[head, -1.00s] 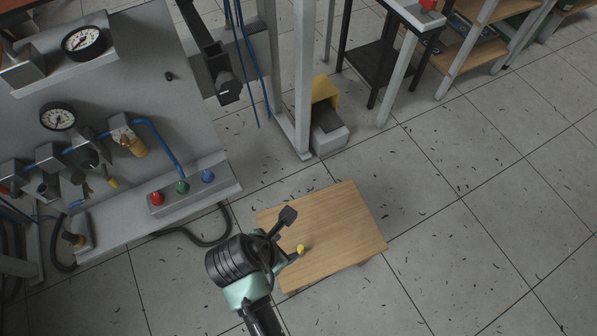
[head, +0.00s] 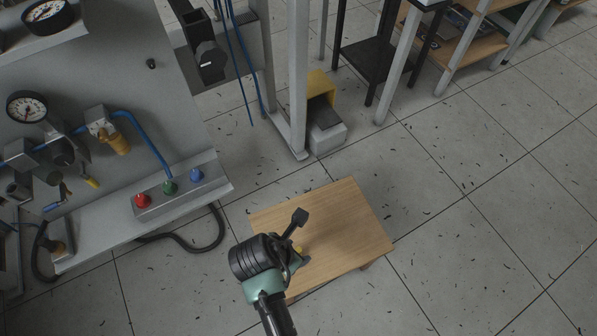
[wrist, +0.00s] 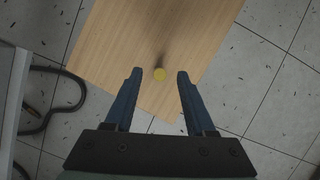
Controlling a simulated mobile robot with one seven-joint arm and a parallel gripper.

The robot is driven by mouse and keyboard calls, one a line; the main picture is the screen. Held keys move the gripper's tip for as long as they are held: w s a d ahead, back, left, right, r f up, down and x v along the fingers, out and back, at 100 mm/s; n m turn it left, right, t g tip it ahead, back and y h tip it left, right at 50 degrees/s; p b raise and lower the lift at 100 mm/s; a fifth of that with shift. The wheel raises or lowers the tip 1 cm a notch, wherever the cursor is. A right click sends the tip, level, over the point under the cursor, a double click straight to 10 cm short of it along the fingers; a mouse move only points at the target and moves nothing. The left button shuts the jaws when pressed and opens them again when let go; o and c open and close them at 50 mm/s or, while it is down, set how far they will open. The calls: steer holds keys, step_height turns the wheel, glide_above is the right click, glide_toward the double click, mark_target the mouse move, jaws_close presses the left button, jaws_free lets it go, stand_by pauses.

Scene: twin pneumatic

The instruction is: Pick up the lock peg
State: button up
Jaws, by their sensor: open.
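The lock peg is a small yellow piece (wrist: 160,74) on the wooden table. In the wrist view it lies between the two fingertips of my gripper (wrist: 159,73), with a gap on each side. A dark shadow runs from it across the wood. In the head view only a bit of the yellow peg (head: 298,250) shows, the rest hidden by my gripper (head: 300,258). My gripper is open and empty, over the near left part of the small wooden table (head: 345,220). How far it is above the table is hard to tell.
A grey panel with gauges (head: 26,107) and red, green and blue buttons (head: 169,187) stands to the left. A black hose (head: 190,246) lies on the floor beside it. A yellow and grey pedal box (head: 325,130) stands behind the table.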

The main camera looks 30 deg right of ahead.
steer(key=b+x, duration=0.1)
steer(key=x, duration=0.2)
steer(key=shift+a, duration=0.1)
steer(key=shift+r, duration=0.1)
jaws_close()
